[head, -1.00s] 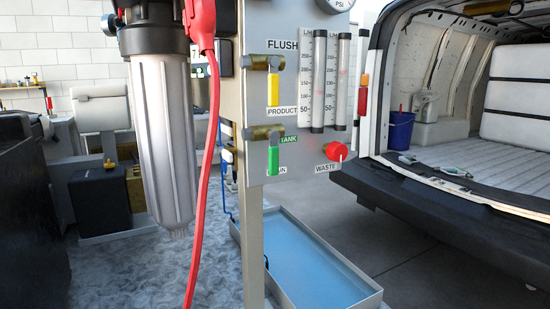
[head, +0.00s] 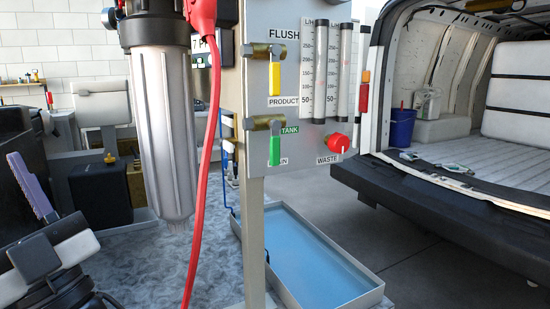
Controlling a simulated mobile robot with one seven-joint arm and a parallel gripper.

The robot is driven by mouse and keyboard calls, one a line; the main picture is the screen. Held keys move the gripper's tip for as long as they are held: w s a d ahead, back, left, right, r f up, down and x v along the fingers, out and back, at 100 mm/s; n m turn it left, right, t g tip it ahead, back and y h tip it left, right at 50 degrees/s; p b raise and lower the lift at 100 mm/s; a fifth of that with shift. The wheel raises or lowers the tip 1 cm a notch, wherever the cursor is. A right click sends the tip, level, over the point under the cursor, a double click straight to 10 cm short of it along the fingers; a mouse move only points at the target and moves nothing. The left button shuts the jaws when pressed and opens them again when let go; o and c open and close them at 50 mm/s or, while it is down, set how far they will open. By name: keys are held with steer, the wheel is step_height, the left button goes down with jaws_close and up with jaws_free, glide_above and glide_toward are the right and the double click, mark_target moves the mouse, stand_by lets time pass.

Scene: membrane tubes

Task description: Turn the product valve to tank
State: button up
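The lower valve on the grey panel (head: 300,172) has a brass body (head: 265,123) and a green handle (head: 275,151). The handle hangs straight down toward a label, partly hidden, that ends in "IN". The PRODUCT label (head: 284,101) is just above this valve. Above that, a second valve has a yellow handle (head: 275,79), also pointing down, under the FLUSH label. My arm is at the lower left, with a purple piece, perhaps of my gripper (head: 30,187). Its fingertips cannot be made out. Nothing touches the valves.
A clear filter housing (head: 163,135) and a red hose (head: 206,165) hang left of the panel, between it and my arm. A red WASTE knob (head: 337,142) and flow tubes (head: 320,72) are on the panel. A shallow tray (head: 309,257) lies below. A van (head: 450,190) stands right.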

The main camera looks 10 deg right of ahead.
steer(key=w+d+f+m+t+h, duration=0.2)
steer(key=w+d+m+t+h, duration=0.4)
steer(key=w+d+h, duration=0.45)
steer(key=m+h+b, duration=0.3)
steer(key=m+h, duration=0.3)
steer(key=h, duration=0.3)
glide_toward(277, 154)
steer(key=shift+g, duration=0.5)
steer(key=p+x, duration=0.1)
steer(key=x, duration=0.2)
steer(key=p+x, duration=0.1)
steer(key=x, duration=0.3)
steer(key=p+x, duration=0.1)
steer(key=x, duration=0.2)
steer(key=shift+w+r+p, duration=0.1)
steer(key=shift+r+p, duration=0.2)
steer(key=shift+r, duration=0.15)
jaws_close()
